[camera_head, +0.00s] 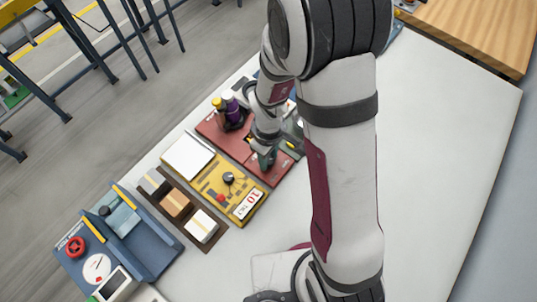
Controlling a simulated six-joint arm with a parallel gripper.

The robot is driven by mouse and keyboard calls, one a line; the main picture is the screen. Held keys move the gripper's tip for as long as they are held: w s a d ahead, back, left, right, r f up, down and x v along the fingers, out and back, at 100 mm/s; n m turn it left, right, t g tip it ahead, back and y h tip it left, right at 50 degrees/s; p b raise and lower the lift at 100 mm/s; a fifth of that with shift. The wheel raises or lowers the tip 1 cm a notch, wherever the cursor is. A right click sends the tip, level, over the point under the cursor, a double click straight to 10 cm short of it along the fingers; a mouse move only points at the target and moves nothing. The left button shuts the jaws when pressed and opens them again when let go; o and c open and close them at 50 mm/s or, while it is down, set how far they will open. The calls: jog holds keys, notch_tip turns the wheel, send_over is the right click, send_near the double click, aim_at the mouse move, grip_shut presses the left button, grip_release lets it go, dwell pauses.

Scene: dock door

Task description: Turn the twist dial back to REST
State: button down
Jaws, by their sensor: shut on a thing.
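My gripper (266,163) points down over the red board (277,178), near its front right part. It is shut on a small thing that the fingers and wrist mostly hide. I cannot make out whether this is the twist dial. A round black knob (228,178) shows on the yellow panel (207,184), left of my gripper and apart from it. No REST lettering can be read at this size.
Purple and yellow-topped bottles (231,104) stand on the red board's far end. A brown tray (166,217) with several blocks and a blue station with a red handwheel (75,247) lie left. The white tabletop (440,150) is clear right of my arm.

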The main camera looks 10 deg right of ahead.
aim_at(269, 160)
jog(key=c, duration=0.5)
grip_release()
notch_tip(269, 160, up, 16)
jog(key=s+d+r+m+y, duration=0.1)
jog(key=s+m, duration=0.6)
jog(key=s, duration=0.1)
jog(key=s+d+r+m, duration=0.1)
jog(key=s+r+m, duration=0.1)
jog(key=s+m, duration=0.5)
jog(key=shift+s+d+m+y, duration=0.25)
jog(key=shift+s+m+y, duration=0.15)
jog(key=shift+s, duration=0.35)
